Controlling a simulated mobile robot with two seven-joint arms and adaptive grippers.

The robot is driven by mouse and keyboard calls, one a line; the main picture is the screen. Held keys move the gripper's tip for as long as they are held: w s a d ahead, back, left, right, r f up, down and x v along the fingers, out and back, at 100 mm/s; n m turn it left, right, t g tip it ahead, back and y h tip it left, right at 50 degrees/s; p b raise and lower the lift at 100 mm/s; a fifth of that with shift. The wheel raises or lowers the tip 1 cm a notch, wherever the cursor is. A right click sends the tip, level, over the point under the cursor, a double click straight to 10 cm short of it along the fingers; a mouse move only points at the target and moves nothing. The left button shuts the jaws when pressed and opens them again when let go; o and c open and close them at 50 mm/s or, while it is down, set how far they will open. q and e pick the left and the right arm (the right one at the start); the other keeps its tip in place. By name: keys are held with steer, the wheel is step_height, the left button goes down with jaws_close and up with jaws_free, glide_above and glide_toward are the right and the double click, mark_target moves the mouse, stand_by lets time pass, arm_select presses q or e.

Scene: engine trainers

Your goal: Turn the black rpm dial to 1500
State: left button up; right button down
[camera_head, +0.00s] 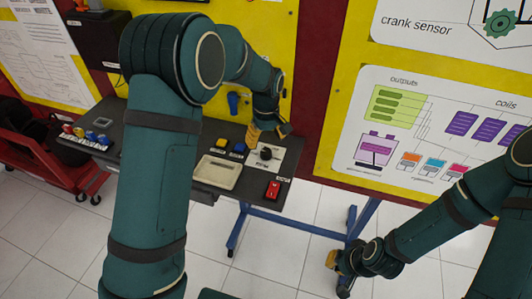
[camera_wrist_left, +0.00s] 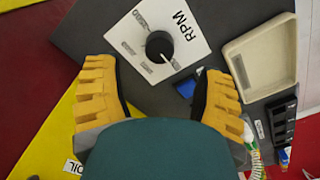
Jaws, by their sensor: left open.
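The black rpm dial (camera_head: 266,154) sits on a white RPM plate (camera_head: 278,163) on the dark table in the head view. In the left wrist view the dial (camera_wrist_left: 159,46) is a round black knob with a white pointer mark towards its lower right. The small labels on the plate (camera_wrist_left: 133,19) are too blurred to read. My left gripper (camera_head: 268,131) is open and empty just behind the dial. In the left wrist view its yellow fingers (camera_wrist_left: 160,80) are spread wide, with the dial beyond and between them, not touched. My right gripper (camera_head: 338,268) hangs low at the right, away from the table; its fingers are unclear.
A beige tray (camera_head: 218,172), a blue button (camera_head: 239,148), a yellow button (camera_head: 222,144) and a red switch (camera_head: 273,189) are near the dial. Several coloured knobs (camera_head: 90,137) line the table's left end. Yellow and red panels with posters stand behind. Open tiled floor lies in front.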

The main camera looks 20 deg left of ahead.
mark_target(266, 151)
arm_select(q)
step_height(266, 151, down, 6)
steer(key=shift+b, duration=0.35)
jaws_close()
